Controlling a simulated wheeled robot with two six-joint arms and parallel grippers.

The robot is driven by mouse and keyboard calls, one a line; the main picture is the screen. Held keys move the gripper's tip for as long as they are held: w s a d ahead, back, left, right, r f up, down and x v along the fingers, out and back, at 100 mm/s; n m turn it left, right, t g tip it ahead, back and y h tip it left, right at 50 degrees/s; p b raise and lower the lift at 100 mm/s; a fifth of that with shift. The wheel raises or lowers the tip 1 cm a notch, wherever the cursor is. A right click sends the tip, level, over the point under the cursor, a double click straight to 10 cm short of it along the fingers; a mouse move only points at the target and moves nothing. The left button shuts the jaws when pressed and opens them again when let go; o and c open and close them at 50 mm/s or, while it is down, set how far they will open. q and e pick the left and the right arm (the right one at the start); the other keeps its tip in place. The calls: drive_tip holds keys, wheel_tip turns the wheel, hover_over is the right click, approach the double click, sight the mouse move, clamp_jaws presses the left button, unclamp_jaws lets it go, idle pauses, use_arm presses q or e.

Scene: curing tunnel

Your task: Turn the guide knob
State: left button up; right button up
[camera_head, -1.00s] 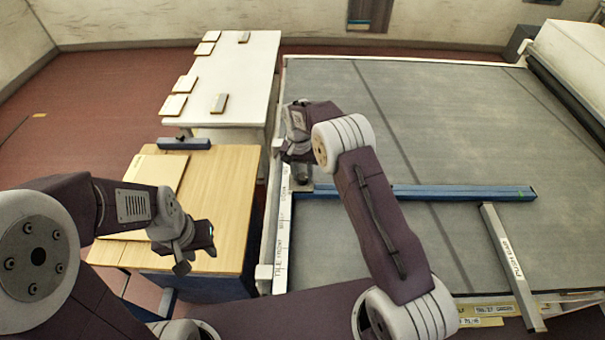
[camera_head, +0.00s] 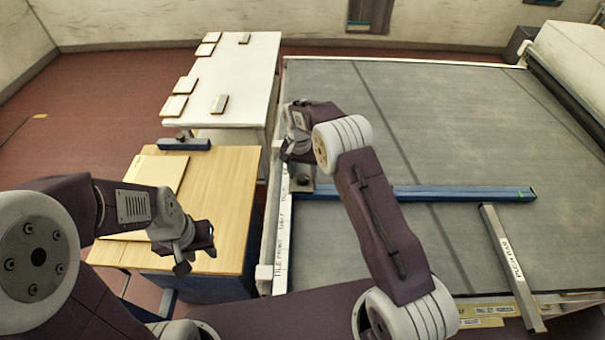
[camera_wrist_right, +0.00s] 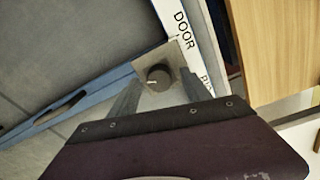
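The guide knob (camera_wrist_right: 159,76) is a small dark round knob with a pale pointer mark. It sits on a light square plate (camera_wrist_right: 175,55) at the end of the blue guide bar (camera_wrist_right: 68,105). In the right wrist view my right gripper (camera_wrist_right: 160,80) is open, with one finger on each side of the knob; I cannot tell whether they touch it. In the head view the right gripper (camera_head: 298,158) hangs over the left end of the blue bar (camera_head: 440,193) and largely hides the knob. My left gripper (camera_head: 197,258) is open and empty beside the wooden table.
The grey bed (camera_head: 430,120) has a white labelled rail (camera_head: 283,230) on its left edge. A grey push bar (camera_head: 510,262) lies at the bed's front right. The wooden table (camera_head: 228,190) and a white table (camera_head: 245,75) with several small tiles stand left.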

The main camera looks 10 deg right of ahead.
sight(302, 177)
drive_tip(key=shift+r, duration=0.15)
drive_tip(key=r+b, duration=0.1)
drive_tip(key=r, duration=0.7)
drive_tip(key=shift+a+b, duration=0.2)
drive_tip(key=shift+b, duration=0.1)
drive_tip(key=shift+r, duration=0.35)
drive_tip(key=shift+d, duration=0.1)
